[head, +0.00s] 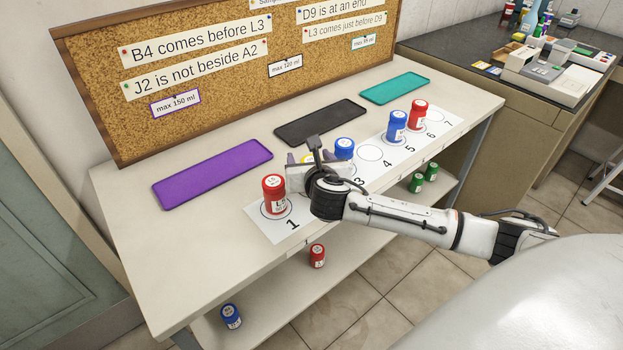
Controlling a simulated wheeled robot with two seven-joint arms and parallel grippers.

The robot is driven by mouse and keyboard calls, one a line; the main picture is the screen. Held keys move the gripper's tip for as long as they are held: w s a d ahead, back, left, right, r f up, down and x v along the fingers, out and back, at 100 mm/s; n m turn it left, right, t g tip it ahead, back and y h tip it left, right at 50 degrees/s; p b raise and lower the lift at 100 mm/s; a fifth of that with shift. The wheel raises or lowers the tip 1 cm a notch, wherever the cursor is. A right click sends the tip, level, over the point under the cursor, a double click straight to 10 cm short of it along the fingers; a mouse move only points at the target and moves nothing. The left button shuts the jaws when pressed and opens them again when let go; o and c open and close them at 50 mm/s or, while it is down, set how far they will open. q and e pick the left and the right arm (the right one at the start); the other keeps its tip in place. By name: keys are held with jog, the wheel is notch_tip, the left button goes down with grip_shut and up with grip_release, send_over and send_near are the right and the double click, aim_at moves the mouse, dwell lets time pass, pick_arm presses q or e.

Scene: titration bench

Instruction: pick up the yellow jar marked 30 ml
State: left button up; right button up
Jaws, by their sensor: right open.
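My right gripper (308,167) is over the white numbered strip, between the red jar at place 1 and a blue jar. A small patch of yellow (308,158) shows behind the gripper; it looks like the yellow jar, mostly hidden by the gripper and wrist. Its label cannot be read. The gripper is open, with its fingers partly hidden, and I cannot tell whether they touch the jar. My left gripper is not in view.
A red jar (274,194) and a blue jar (344,149) stand close on either side. Another blue jar (396,126) and red jar (417,114) stand farther right. Purple (212,174), black (320,122) and teal (395,88) trays lie behind, before the corkboard (200,60).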

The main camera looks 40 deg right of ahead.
jog(key=c, duration=1.1)
